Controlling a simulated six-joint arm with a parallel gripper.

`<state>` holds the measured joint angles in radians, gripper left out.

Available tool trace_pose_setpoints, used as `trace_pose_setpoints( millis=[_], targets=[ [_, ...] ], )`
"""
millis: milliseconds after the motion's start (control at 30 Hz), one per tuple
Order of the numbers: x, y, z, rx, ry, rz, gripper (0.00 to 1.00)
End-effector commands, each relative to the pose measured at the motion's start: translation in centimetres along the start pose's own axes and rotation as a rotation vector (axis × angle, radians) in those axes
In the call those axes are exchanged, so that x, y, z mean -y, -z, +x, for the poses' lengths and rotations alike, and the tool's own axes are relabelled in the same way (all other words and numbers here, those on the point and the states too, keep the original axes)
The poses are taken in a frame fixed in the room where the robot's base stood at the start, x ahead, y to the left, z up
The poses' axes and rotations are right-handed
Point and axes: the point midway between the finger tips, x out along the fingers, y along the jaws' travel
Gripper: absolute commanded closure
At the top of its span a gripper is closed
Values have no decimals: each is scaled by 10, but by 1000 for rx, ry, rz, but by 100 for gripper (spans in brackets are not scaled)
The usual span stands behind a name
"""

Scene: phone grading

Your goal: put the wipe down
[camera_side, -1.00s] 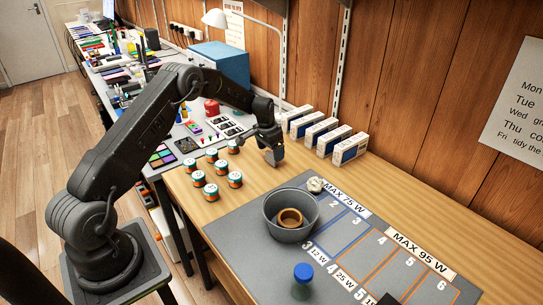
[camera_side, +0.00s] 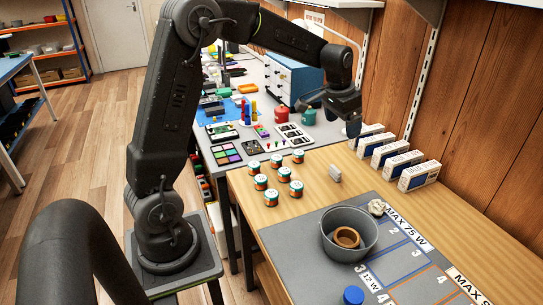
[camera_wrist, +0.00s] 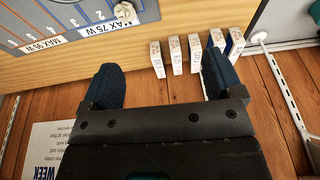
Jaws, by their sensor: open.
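A crumpled white wad (camera_side: 378,207), which may be the wipe, lies at the back edge of the grey mat beside the grey bucket in the side view. It also shows at the top of the wrist view (camera_wrist: 124,10). A small pale grey-white block (camera_side: 335,173) rests on the bare wood between the jars and the boxes; I cannot tell which of the two is the wipe. My gripper (camera_side: 340,106) is raised above the back of the table, apart from both. In the wrist view my gripper (camera_wrist: 160,64) has its fingers wide apart with nothing held between them.
A row of upright white-blue boxes (camera_side: 391,155) stands by the wall. Several jars (camera_side: 274,181) stand on the wood. The bucket (camera_side: 328,243) holds a brown ring (camera_side: 346,237). A blue-capped item (camera_side: 353,295) stands at the front.

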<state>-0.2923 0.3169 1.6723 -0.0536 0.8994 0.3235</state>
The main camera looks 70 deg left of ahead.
Motion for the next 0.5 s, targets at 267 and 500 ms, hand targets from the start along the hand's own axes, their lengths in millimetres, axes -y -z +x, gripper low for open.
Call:
trace_pose_setpoints(
  millis=[267,500],
  targets=[
    [-76,-92,-92,-106,3,4,14],
    [-115,-186,-120,-188,-13,-2,14]
  ],
)
